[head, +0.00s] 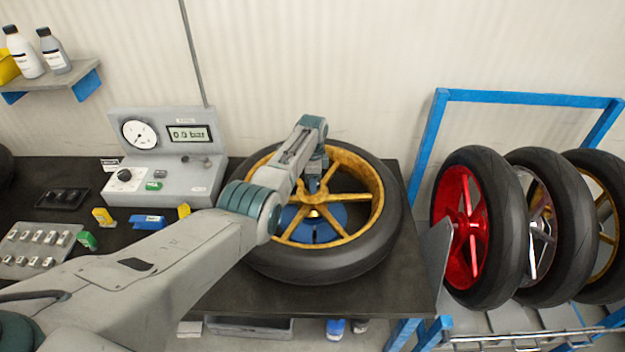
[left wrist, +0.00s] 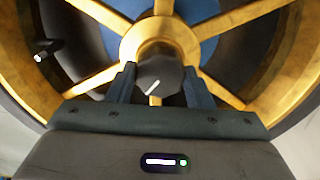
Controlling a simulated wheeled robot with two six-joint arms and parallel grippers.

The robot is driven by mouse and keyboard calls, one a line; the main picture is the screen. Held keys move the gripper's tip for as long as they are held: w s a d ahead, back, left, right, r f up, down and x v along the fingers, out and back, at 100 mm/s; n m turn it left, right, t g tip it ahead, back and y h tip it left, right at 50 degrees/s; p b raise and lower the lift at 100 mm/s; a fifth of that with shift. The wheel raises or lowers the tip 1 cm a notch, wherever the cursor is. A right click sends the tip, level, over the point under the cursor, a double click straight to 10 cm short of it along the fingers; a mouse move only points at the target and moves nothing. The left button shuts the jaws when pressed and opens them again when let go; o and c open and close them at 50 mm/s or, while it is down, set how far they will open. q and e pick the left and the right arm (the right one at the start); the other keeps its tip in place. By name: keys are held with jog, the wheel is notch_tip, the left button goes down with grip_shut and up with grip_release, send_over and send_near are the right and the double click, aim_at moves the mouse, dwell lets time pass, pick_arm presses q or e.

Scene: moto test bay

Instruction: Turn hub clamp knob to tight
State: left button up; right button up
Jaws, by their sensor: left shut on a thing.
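The hub clamp knob (left wrist: 158,78) is dark, with a pale pointer line slanting to its lower left in the left wrist view. It sits at the centre of a gold-spoked wheel (head: 354,235) with a black tyre, lying flat on the table over a blue round support (head: 327,231). My left gripper (left wrist: 159,84) has its two fingers closed on either side of the knob. In the head view my left gripper (head: 314,182) reaches down at the wheel's hub, where my arm hides the knob. My right gripper is out of view.
A grey gauge box (head: 170,185) reading 0.0 bar stands left of the wheel. Small coloured parts and a grey tray (head: 40,247) of fittings lie further left. A blue rack (head: 520,98) with several wheels stands to the right. The table's front right corner is clear.

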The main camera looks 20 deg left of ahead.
pick_arm(q)
jog(key=shift+r, duration=0.1)
jog(key=o, duration=1)
notch_tip(320, 180, up, 11)
jog(key=b, duration=0.2)
jog(key=shift+b, duration=0.35)
jog(key=shift+f, duration=0.25)
